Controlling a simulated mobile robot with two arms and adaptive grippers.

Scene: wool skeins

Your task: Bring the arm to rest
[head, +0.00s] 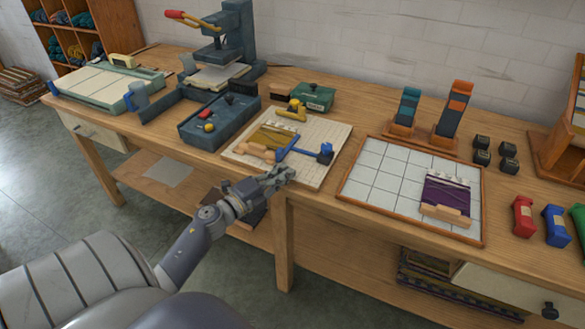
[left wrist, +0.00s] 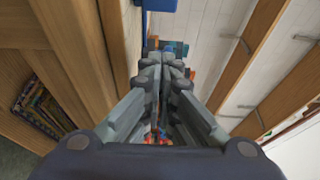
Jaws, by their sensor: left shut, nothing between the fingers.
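My left arm (head: 190,245) comes in from the left in the head view. Its gripper (head: 284,172) is at the front edge of the wooden workbench, by the near side of a pale board (head: 317,143). The gripper is shut and empty. In the left wrist view the two grey fingers (left wrist: 166,62) are together, with nothing between them. My right gripper is in neither view.
The workbench (head: 300,85) is crowded. The pale board holds yellowish and blue pieces. A white gridded tray (head: 375,195) with a purple piece (head: 447,193) lies to its right. Red (head: 523,215) and blue (head: 556,225) blocks stand at the right. Grey floor (head: 110,200) is open at the left.

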